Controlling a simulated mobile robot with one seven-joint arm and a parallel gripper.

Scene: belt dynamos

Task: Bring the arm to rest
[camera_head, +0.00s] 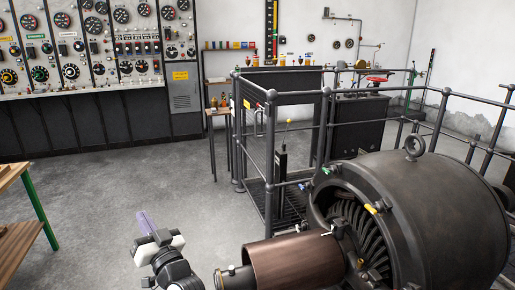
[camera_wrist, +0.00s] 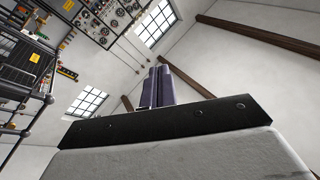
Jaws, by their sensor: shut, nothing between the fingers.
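My gripper (camera_head: 146,223) shows at the lower left of the head view, above the grey floor, with its purple fingers together and pointing up and away. Nothing is between the fingers. In the wrist view my gripper (camera_wrist: 158,84) shows its two purple fingers side by side, pointing up toward the wall and ceiling. The fingers touch nothing in either view. Part of my arm shows below the gripper at the bottom edge of the head view.
A large dynamo (camera_head: 440,215) with a brown cylinder (camera_head: 298,262) stands at the lower right. Railings (camera_head: 272,150) stand behind it. A wooden bench (camera_head: 22,245) with a green leg is at the left edge. A control panel (camera_head: 85,50) lines the back wall. The middle floor is clear.

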